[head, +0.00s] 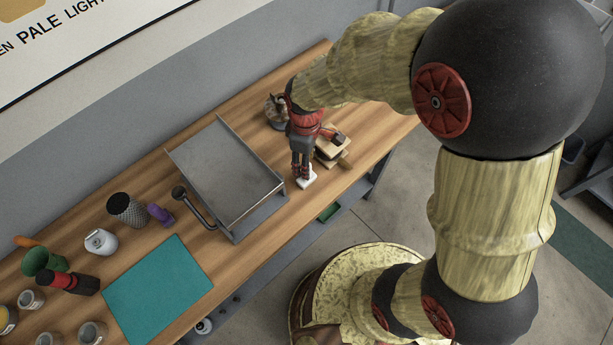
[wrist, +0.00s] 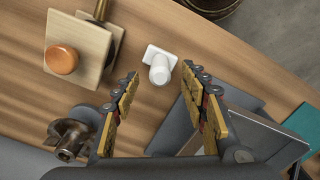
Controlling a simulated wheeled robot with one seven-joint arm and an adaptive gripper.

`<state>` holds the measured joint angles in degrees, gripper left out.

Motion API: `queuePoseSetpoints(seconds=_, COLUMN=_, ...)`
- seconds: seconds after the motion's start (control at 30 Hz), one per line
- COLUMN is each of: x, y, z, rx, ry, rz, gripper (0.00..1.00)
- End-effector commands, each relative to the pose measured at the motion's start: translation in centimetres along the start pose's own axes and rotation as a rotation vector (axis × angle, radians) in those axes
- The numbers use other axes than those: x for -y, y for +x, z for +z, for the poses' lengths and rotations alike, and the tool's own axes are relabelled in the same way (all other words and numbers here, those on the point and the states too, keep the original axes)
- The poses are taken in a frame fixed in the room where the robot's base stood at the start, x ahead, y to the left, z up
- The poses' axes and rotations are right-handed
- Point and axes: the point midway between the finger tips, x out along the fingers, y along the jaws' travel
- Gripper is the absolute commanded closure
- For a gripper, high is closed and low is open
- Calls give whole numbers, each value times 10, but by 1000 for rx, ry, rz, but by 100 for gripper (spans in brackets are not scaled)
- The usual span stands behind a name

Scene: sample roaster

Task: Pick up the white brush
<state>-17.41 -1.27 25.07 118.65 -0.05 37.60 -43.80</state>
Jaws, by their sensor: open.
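The white brush (head: 306,180) stands on the wooden bench near its front edge, right of the grey metal tray-topped unit. In the wrist view the white brush (wrist: 160,70) shows as a rounded white knob on a small flat white base. My gripper (head: 302,173) points down over it in the head view and partly hides it. In the wrist view my gripper (wrist: 160,76) is open and empty, with one fingertip on each side of the brush. I cannot tell how high the fingertips are above the bench.
A wooden block with an orange knob (wrist: 62,60) lies close by. The grey tray-topped unit (head: 225,160) stands close on the other side. A metal fitting (wrist: 70,138) is near my gripper. A teal mat (head: 158,290), purple item (head: 160,213) and several cups are farther left.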

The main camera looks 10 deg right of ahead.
Motion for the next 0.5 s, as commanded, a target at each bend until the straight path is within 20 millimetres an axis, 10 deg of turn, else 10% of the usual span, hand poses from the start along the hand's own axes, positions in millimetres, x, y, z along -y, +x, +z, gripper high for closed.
queuePoseSetpoints(seconds=0.5, x=1, y=58, z=1, rx=1, ry=3, rz=-1, gripper=56)
